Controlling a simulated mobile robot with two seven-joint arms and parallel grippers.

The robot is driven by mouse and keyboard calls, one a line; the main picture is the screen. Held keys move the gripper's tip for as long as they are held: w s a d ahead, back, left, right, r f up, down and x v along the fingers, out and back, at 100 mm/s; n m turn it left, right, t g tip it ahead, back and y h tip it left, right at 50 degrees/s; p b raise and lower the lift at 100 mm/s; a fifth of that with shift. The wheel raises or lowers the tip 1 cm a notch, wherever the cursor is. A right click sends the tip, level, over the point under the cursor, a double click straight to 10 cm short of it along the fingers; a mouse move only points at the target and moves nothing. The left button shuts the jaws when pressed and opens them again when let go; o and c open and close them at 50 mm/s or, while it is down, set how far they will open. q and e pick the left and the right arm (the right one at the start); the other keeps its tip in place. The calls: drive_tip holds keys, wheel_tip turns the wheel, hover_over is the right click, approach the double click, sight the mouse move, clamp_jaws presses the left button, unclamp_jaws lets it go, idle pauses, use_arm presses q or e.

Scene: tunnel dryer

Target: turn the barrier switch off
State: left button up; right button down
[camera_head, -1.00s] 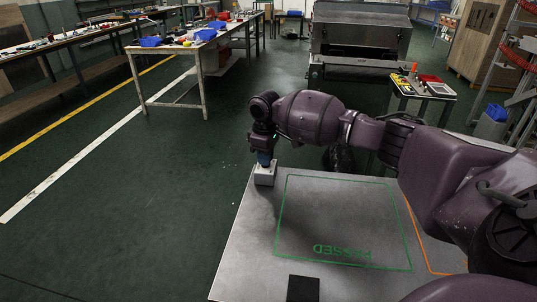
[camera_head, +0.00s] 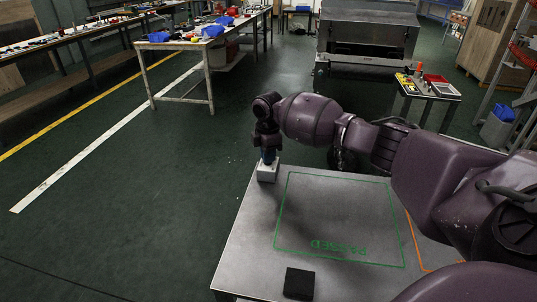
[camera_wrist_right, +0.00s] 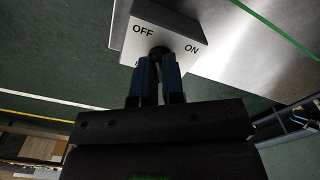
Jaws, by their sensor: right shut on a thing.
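The barrier switch is a small pale box (camera_head: 267,173) at the far left corner of the metal table in the head view. In the right wrist view its face (camera_wrist_right: 178,33) shows OFF at left and ON at right. A dark knob (camera_wrist_right: 158,51) stands out of this face, mostly hidden by the fingertips. I cannot tell which way the knob points. My right gripper (camera_head: 268,161) points down over the box. In the wrist view its blue fingers (camera_wrist_right: 158,66) are shut on the knob. My left gripper is not in view.
The metal table (camera_head: 252,228) bears a green PASSED outline, an orange outline and a black square block (camera_head: 299,284). Beyond it stand a large grey machine (camera_head: 367,38) and a small tool table (camera_head: 428,88). Workbenches stand at the left, with open floor between.

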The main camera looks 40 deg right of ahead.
drive_tip(key=shift+n, duration=0.4)
drive_tip(key=c, duration=1.2)
unclamp_jaws()
wheel_tip(320, 180, up, 11)
drive_tip(key=shift+f+p, duration=0.1)
drive_tip(key=shift+p, duration=1)
